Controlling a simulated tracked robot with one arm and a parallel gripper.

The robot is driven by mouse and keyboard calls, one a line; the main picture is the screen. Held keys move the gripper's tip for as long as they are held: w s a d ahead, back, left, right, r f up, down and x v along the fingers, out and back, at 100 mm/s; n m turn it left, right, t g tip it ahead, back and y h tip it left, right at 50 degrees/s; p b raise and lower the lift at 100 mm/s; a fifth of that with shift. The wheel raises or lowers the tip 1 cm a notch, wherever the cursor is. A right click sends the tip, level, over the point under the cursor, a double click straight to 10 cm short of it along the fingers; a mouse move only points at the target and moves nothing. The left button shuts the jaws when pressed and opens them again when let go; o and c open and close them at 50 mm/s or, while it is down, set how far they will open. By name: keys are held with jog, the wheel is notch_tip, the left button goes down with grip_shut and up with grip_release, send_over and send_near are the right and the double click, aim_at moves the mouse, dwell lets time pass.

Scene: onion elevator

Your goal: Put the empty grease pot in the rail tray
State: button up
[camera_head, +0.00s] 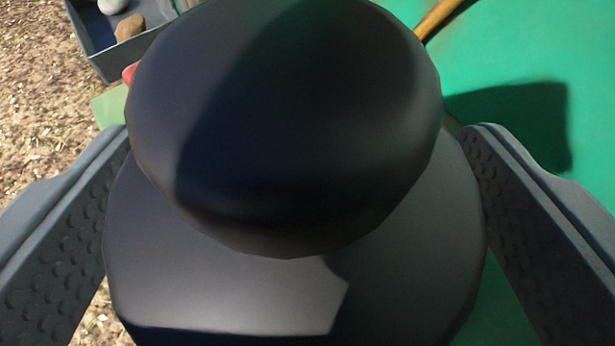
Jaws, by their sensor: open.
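A large dark, rounded two-tier object, which looks like the grease pot (290,130), fills the middle of the view. It has a broad upper part over a wider lower body. Its inside is not visible, so I cannot tell whether it is empty. My gripper (298,132) is open, with one grey, dimpled finger on each side of the pot. The fingers look close to its sides, but I cannot tell whether they touch. A grey tray (108,68), perhaps the rail tray, is at the upper left, partly hidden behind the pot.
The tray holds a pale stone (112,5) and a brown one (130,27). A small red thing (129,74) shows beside the pot. A green surface (530,50) lies right, with a brown rod (440,17). Chip-strewn ground (40,100) lies left.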

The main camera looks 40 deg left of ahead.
jog(key=b+v, duration=0.3)
jog(key=v, duration=1)
jog(key=shift+s+d, duration=0.3)
jog(key=shift+s, duration=0.05)
jog(key=shift+f, duration=0.15)
